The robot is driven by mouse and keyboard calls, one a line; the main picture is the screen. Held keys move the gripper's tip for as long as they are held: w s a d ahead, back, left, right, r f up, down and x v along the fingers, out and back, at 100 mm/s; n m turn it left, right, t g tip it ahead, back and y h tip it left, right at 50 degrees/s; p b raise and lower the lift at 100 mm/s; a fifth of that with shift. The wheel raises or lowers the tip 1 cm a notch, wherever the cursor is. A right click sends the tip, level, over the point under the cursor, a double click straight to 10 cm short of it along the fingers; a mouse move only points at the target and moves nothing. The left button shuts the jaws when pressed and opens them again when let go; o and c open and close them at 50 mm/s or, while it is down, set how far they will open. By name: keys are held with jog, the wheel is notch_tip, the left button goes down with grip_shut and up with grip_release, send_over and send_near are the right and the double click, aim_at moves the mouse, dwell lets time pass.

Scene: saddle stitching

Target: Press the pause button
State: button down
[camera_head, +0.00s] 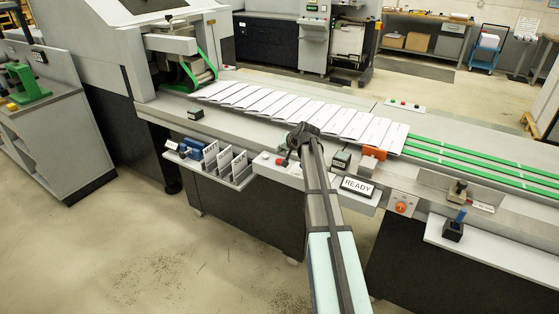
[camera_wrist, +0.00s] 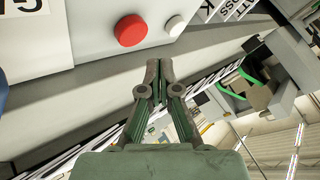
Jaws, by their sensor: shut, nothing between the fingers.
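A light grey control panel (camera_head: 262,170) on the front of the machine carries a red button (camera_head: 279,161) and a small white button (camera_head: 265,156). The wrist view shows the red button (camera_wrist: 130,31) large and the white button (camera_wrist: 174,26) beside it. No pause label is readable, so I cannot tell which is the pause button. My gripper (camera_wrist: 160,64) is shut and empty, with its fingertips below and between the two buttons in the wrist view, apart from both. In the head view my gripper (camera_head: 285,162) is beside the red button. My arm hides part of the panel.
A READY display (camera_head: 358,187) stands right of my arm. A rack with several card slots (camera_head: 225,162) is on the left. White booklets (camera_head: 300,112) lie along the conveyor behind, leading to green belts (camera_head: 480,164). The floor in front is clear.

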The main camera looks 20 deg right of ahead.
aim_at(280, 161)
jog(key=shift+r+p, duration=0.5)
jog(key=shift+r, duration=1.05)
